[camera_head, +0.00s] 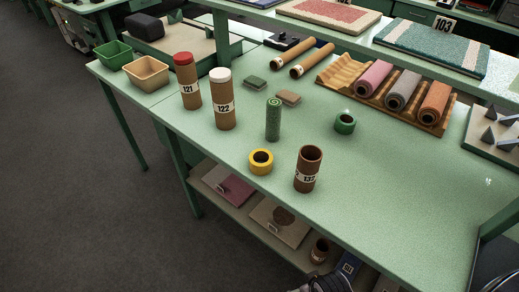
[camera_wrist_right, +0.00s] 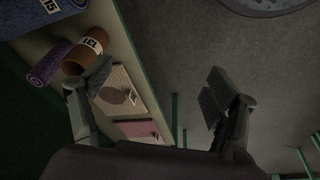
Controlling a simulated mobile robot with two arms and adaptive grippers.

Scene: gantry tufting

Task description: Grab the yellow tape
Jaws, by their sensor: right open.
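The yellow tape (camera_head: 261,161) is a ring lying flat on the green table, near its front edge, left of the open brown tube 132 (camera_head: 308,168). A green tape ring (camera_head: 344,122) lies farther back to the right. My right gripper (camera_wrist_right: 155,100) is open and empty in the right wrist view, with its fingers wide apart. That view shows the lower shelf and the floor; the yellow tape is not in it. A dark part of my arm shows at the bottom edge of the head view, below the table's front edge. My left gripper is not in view.
Tubes 121 (camera_head: 187,80) and 122 (camera_head: 222,99) and a green roll (camera_head: 273,119) stand behind the yellow tape. A wooden rack (camera_head: 343,72) holds colored rolls at the back. The table (camera_head: 390,200) is clear to the right. A lower shelf (camera_wrist_right: 131,63) holds samples.

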